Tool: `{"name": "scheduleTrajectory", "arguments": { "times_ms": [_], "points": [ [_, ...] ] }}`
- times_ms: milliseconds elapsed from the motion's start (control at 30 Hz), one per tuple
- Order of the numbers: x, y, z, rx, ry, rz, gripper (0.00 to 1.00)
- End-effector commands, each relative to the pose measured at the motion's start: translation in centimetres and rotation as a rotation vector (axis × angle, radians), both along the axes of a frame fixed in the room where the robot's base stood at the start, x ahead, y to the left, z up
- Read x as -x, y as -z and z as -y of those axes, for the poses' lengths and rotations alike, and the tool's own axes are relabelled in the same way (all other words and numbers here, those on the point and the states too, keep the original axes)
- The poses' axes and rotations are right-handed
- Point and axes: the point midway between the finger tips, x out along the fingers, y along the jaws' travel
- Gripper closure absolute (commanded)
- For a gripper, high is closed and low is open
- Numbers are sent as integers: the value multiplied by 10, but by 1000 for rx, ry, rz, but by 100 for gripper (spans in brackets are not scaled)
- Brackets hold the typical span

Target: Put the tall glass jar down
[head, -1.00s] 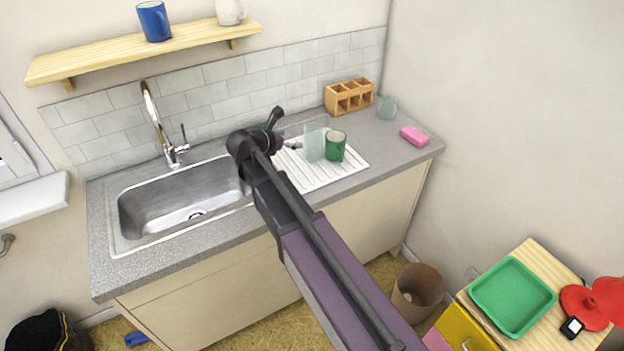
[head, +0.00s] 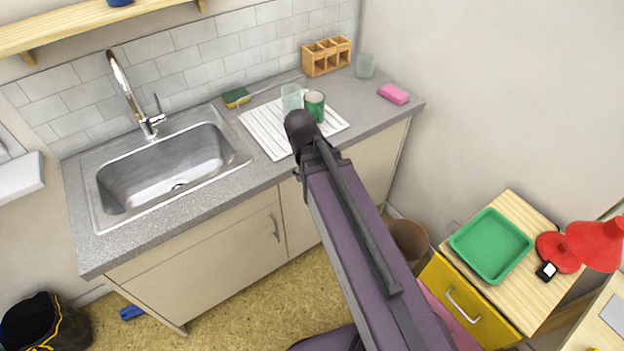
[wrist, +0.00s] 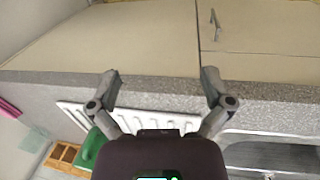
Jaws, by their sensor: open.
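The tall glass jar (head: 291,98), clear and pale green, stands upright on the white ribbed draining mat (head: 262,136), just left of a green cup (head: 315,105). My gripper (wrist: 160,88) is open and empty in the wrist view, its two fingers spread wide above the counter's front edge. In the head view my arm's end is in front of the mat, and the fingers are hidden. The jar is not clearly visible in the wrist view, where the green cup and mat show behind my gripper.
A steel sink (head: 170,165) with a tall tap lies left of the mat. A green-yellow sponge (head: 236,97), a wooden divided box (head: 326,56), another glass (head: 365,65) and a pink block (head: 393,94) sit on the counter. The counter's front right is clear.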

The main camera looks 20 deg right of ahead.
Motion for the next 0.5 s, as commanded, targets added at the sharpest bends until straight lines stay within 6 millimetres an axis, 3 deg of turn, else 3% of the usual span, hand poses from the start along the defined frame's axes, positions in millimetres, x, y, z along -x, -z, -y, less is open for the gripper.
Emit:
{"name": "scheduleTrajectory", "arguments": {
  "times_ms": [33, 200, 500],
  "points": [
    [12, 1, 0, -41, 68, -4, 0],
    [28, 2, -5, -138, 236, -15, 0],
    [32, 3, -7, -167, 287, -21, 0]
  ]
}}
